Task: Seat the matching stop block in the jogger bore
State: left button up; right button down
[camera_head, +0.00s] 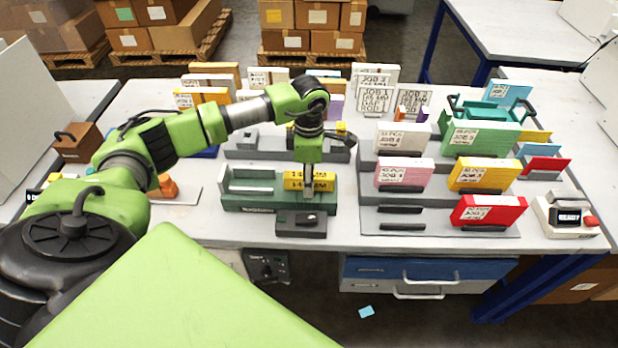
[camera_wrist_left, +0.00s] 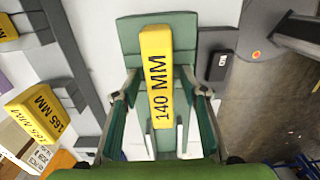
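A yellow stop block marked 140 MM (camera_head: 308,184) is at the right end of the green jogger (camera_head: 238,203). In the left wrist view this block (camera_wrist_left: 157,75) lies lengthwise between the fingers. My left gripper (camera_head: 309,160) is over the block in the head view. In the left wrist view its fingers (camera_wrist_left: 159,72) stand on either side of the block with a narrow gap showing at each side. The jogger's bore is hidden, and whether the block is seated cannot be told. Another yellow block, marked 165 MM (camera_wrist_left: 38,112), is at the left of the wrist view. My right gripper is not in view.
A dark control box (camera_head: 301,223) sits at the jogger's front. A grey stepped rack (camera_head: 440,217) with coloured, labelled paper stacks stands to the right. A device reading READY (camera_head: 567,217) is at the far right. My left arm spans the table's left side.

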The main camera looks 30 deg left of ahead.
pick_arm(q)
notch_tip(320, 180, up, 12)
dwell(0.5)
dwell(0.4)
